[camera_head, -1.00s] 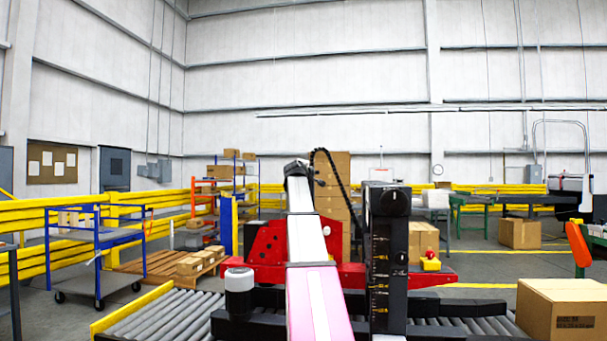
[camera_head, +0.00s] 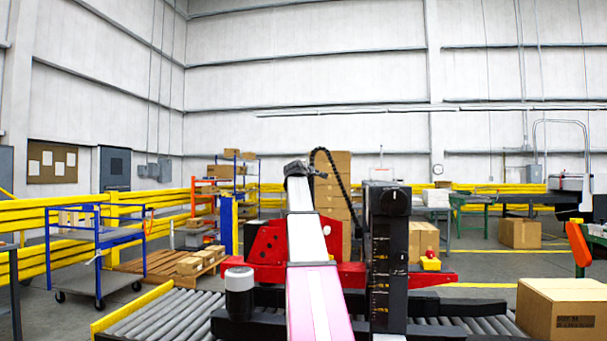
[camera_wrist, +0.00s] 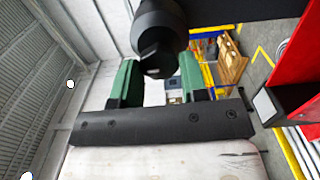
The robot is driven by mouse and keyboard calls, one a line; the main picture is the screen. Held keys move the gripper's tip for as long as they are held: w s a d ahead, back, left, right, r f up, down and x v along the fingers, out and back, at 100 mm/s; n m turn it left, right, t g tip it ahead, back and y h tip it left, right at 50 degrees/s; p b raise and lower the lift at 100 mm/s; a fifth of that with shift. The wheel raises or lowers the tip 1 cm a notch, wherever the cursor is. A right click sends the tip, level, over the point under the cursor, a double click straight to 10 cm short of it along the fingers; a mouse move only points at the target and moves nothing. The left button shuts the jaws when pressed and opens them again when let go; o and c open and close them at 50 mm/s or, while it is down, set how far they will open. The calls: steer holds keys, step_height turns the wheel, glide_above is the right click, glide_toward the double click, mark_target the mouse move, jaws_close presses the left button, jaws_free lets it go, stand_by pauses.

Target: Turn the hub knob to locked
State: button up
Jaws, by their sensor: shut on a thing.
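The hub knob (camera_wrist: 158,42) is black and rounded, with a narrower end facing the camera, at the top middle of the wrist view. My gripper (camera_wrist: 160,72) has two green fingers on a black bar. The fingers stand on either side of the knob's narrower end, shut on it. How the knob is turned, and any locked mark, cannot be read. In the head view the gripper and knob cannot be made out behind my arm.
A red machine part (camera_head: 268,245) stands behind a roller conveyor (camera_head: 150,318). A black upright (camera_head: 386,265) rises just right of centre. A blue cart (camera_head: 98,262) is at left, a carton (camera_head: 562,308) at lower right. Yellow rails (camera_head: 28,215) run behind.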

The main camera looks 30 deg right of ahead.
steer(key=o, duration=0.9)
steer(key=v, duration=1.1)
steer(key=shift+w+f, duration=0.1)
